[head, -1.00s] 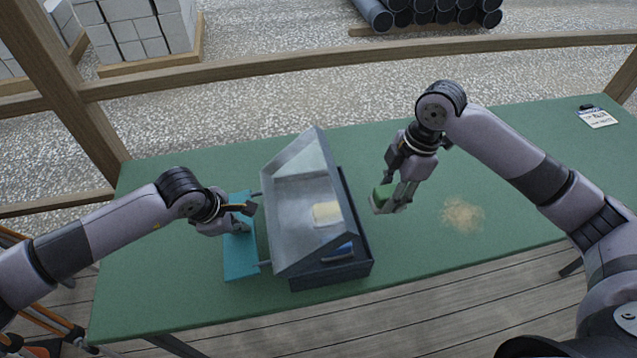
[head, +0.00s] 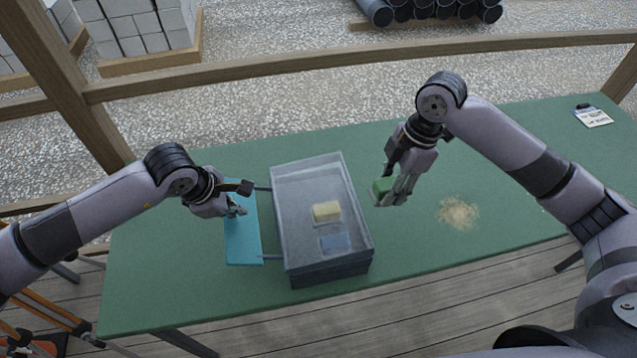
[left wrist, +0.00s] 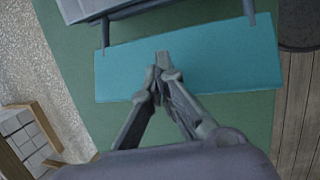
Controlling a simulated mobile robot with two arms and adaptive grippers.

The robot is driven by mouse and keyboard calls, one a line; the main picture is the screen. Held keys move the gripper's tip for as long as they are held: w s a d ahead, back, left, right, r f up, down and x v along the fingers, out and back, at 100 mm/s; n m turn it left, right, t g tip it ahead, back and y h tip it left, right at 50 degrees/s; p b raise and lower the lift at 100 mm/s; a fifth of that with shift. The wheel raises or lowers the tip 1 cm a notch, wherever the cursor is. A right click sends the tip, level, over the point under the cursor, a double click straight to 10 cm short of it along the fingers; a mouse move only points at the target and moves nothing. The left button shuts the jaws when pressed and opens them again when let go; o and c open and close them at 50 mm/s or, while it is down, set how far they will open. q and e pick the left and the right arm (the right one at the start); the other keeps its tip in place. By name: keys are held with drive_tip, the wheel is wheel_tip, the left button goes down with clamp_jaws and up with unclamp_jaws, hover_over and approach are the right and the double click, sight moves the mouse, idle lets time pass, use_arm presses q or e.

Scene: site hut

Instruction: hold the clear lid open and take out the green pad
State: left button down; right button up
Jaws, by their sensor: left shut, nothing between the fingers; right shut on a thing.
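The box with the clear lid (head: 300,178) stands on the green table; the lid lies down over it. Through the lid I see a yellow pad (head: 326,211) and a blue pad (head: 335,242) inside. My right gripper (head: 386,191) is shut on the green pad (head: 381,187) and holds it above the table, right of the box. My left gripper (head: 240,200) is shut and empty, left of the box, over a teal plate (head: 243,250) joined to the box by two bars. The left wrist view shows its closed fingertips (left wrist: 162,62) over the teal plate (left wrist: 200,65).
A pile of tan grains (head: 459,212) lies on the table (head: 500,160) right of the box. A labelled card (head: 594,116) lies at the far right corner. A wooden rail (head: 300,62) runs behind the table. The table between box and grains is clear.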

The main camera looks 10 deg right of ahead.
use_arm(q)
drive_tip(key=shift+r+p, duration=0.7)
drive_tip(key=shift+r, duration=1.3)
